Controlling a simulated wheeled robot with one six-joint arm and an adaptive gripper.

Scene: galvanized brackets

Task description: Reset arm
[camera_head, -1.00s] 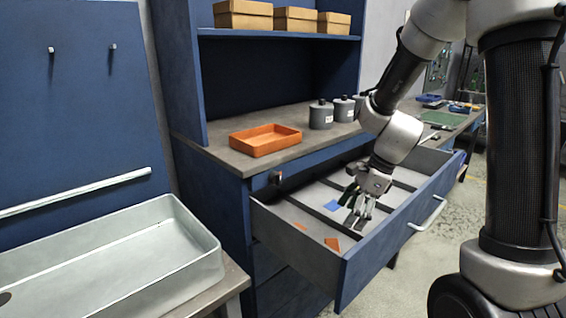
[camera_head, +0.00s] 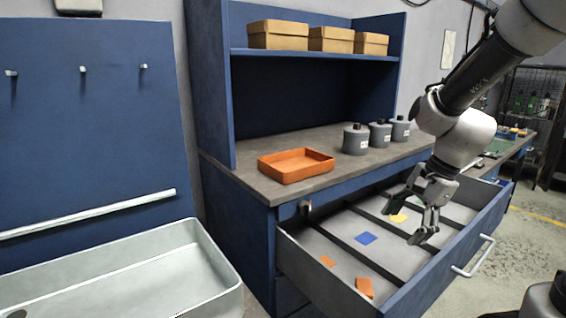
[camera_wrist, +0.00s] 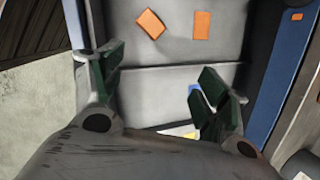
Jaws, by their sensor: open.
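My gripper (camera_head: 408,222) is open and empty above the pulled-out drawer (camera_head: 312,272) of the blue workbench. In the wrist view its two green-padded fingers (camera_wrist: 155,88) stand wide apart with the grey drawer floor between them. The drawer has dark dividers and holds flat coloured pieces: a blue square (camera_head: 366,238), a yellow one (camera_head: 398,218), an orange one (camera_head: 328,260) and an orange piece (camera_head: 364,287) near the front. I see no bracket between the fingers.
An orange tray (camera_head: 296,165) and several grey canisters (camera_head: 356,140) stand on the worktop (camera_head: 258,182). Cardboard boxes (camera_head: 278,35) sit on the shelf above. A metal sink (camera_head: 150,270) is at the lower left. Floor is free at right.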

